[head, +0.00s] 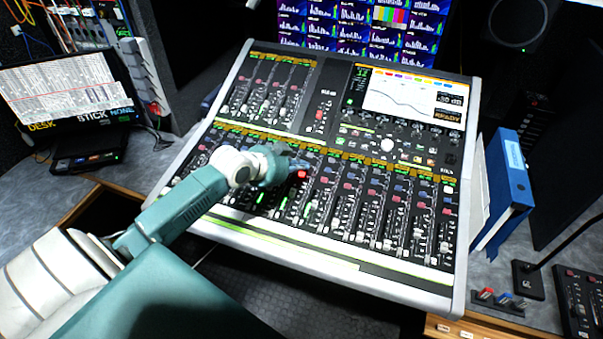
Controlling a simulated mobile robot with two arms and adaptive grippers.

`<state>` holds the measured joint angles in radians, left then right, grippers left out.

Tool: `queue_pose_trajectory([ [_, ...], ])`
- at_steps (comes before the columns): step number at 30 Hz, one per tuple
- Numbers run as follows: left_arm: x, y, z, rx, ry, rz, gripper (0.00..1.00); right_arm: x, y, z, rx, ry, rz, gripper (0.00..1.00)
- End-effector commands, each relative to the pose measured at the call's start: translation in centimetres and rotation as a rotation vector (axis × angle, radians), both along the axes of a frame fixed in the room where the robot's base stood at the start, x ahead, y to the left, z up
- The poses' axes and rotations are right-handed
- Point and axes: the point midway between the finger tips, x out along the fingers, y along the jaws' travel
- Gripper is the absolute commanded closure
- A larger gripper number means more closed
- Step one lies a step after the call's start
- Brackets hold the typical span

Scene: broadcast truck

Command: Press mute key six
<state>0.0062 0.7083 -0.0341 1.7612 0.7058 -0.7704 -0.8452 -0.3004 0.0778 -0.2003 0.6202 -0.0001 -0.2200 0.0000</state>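The mixing console (232,228) stands tilted in the middle of the head view, with rows of channel strips, faders and small red and blue keys. One key (302,174) in the lower bank glows bright red. My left gripper (305,164) reaches over the lower bank from the left, its tip just above and beside the glowing key. I cannot tell whether it touches a key. The fingers look close together, but their opening is too small to judge. The gripper and forearm hide several strips left of this key. Channel numbers are too small to read. My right gripper is not in view.
A screen (412,97) sits in the console's upper right. Blue binders (508,190) stand close at its right, near a desk microphone base (527,281). A monitor (75,92) stands at the left, and a multi-picture wall display (340,25) is behind.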

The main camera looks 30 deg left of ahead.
Motion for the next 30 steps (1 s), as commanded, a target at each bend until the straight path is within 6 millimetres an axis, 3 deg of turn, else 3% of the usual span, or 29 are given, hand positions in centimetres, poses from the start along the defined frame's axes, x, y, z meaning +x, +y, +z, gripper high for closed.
queue_pose_trajectory([
  [30,0.2,0.1,-1.3,0.001,0.001,0.001,1.00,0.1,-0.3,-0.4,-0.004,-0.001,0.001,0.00],
])
